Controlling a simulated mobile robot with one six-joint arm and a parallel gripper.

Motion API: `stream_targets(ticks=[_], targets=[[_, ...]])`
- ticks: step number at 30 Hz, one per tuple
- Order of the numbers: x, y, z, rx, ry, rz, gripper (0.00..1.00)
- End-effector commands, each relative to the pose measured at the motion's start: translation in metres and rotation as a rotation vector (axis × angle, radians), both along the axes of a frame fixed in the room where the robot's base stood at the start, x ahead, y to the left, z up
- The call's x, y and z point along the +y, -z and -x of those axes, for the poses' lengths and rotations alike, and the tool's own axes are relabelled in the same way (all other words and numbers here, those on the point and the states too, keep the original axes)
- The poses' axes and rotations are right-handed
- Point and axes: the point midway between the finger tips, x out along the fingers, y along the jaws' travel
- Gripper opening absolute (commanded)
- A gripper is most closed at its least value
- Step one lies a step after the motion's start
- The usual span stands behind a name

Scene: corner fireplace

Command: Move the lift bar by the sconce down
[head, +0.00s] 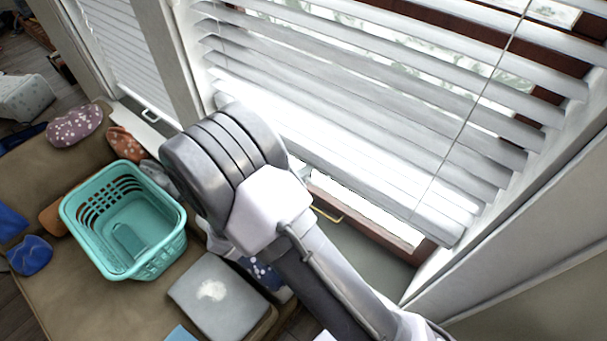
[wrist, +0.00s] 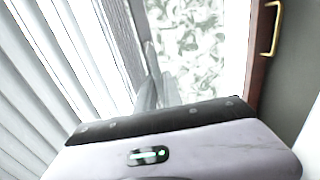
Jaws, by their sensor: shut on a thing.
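The near window blind has white slats, and its bottom rail (head: 437,221) hangs above the sill, with a strip of window showing below it. I take this rail as the lift bar; no sconce is in view. In the wrist view the rail (wrist: 122,40) runs up along the edge of the slats. My gripper (wrist: 157,88) is at the rail's edge, its narrow fingers closed together on it. The exact contact is hard to see. In the head view my arm's wrist hides most of the gripper and the middle of the rail.
A brass handle (head: 328,214) sits on the brown window frame below the blind. A second blind (head: 125,50) hangs at the left. A teal basket (head: 165,262), a grey cushion (head: 190,290) and several other cushions lie on the brown seat. A wall edge stands at the right.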

Motion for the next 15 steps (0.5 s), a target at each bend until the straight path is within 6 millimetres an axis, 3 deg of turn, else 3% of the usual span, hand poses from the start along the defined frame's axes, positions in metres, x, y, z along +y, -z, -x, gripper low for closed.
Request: stream_targets(ticks=[5, 15], targets=[[0.000, 0.047, 0.000, 0.003, -0.001, 0.002, 0.00], [0.000, 0.167, 0.001, 0.003, 0.000, 0.003, 0.00]])
